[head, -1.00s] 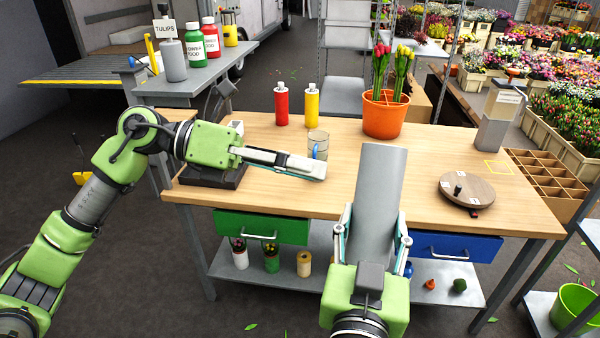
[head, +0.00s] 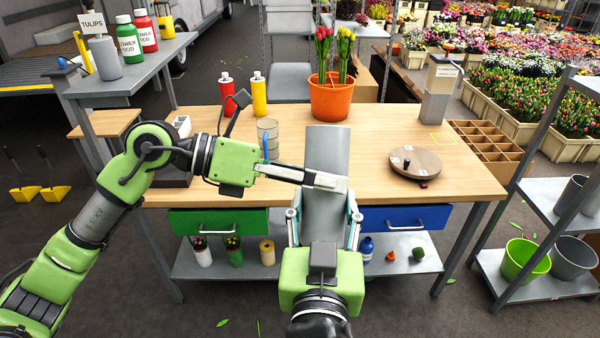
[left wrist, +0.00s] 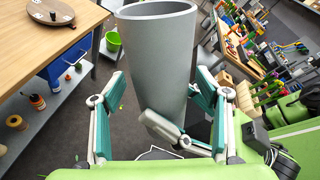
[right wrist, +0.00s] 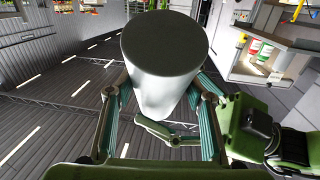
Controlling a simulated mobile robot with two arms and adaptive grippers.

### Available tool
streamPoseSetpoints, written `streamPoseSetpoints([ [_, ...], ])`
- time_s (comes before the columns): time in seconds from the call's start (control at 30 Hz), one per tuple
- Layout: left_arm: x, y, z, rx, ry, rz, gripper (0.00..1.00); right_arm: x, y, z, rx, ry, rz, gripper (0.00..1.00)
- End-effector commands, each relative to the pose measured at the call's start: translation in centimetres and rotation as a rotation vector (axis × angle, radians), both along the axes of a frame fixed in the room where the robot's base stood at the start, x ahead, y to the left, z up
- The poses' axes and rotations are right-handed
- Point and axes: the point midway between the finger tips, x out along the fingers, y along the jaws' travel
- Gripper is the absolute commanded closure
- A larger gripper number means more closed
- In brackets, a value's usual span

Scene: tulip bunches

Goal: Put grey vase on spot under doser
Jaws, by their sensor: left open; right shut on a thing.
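The grey vase (head: 326,150) is a tall tapered cylinder, gripped by my right gripper (head: 325,214) in front of the table's front edge. Its open rim shows in the left wrist view (left wrist: 160,50); the right wrist view shows it between my right fingers (right wrist: 165,80). My left gripper (head: 332,183) is open and reaches across the vase in the head view; in its wrist view the fingers stand on either side of the vase. Contact there is unclear. The doser (head: 437,105) stands at the table's back right, with the yellow square spot (head: 431,139) before it.
The wooden table (head: 380,192) holds a round turntable (head: 416,162), an orange pot with tulips (head: 331,100), a glass (head: 267,140), and red (head: 227,97) and yellow (head: 259,98) bottles. A wooden crate (head: 480,140) is right of the spot. The table's right front is clear.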

Motion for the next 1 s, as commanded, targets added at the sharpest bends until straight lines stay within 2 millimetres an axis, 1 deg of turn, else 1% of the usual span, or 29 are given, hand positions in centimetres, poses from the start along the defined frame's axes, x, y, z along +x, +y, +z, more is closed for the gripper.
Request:
streamPoseSetpoints([
  [0.3,0.05,-0.26,-0.06,0.0,0.0,0.0,0.32,0.0,0.0,0.05,0.0,-0.001,0.0,0.99],
  [0.37,0.05,-0.25,-0.07,0.0,0.0,0.0,0.47,0.0,0.0,0.05,0.0,-0.001,0.0,0.99],
  [0.4,0.05,-0.25,-0.07,0.0,0.0,0.0,0.58,0.0,0.0,0.05,0.0,-0.001,0.0,0.99],
  [0.47,0.06,-0.23,-0.08,0.0,0.0,0.0,0.73,-0.01,0.01,0.06,0.001,-0.001,0.0,0.99],
  [0.5,0.07,-0.23,-0.08,0.0,0.0,0.0,0.76,-0.01,0.01,0.06,0.0,-0.001,0.0,0.99],
  [0.53,0.08,-0.22,-0.09,0.001,0.0,0.001,0.76,-0.01,0.01,0.07,0.0,-0.002,0.0,0.99],
  [0.57,0.09,-0.21,-0.05,-0.001,0.0,0.001,0.76,-0.01,0.01,0.07,0.0,-0.002,0.0,0.47],
  [0.6,0.09,-0.21,-0.05,-0.001,0.0,0.001,0.76,-0.01,0.01,0.07,0.0,-0.002,0.001,0.36],
  [0.63,0.09,-0.21,-0.05,-0.001,0.0,0.001,0.76,-0.01,0.01,0.07,0.0,-0.002,0.001,0.32],
  [1.0,0.05,-0.22,-0.04,-0.001,0.0,0.0,0.76,0.0,-0.03,-0.03,-0.001,-0.001,0.004,0.32],
])
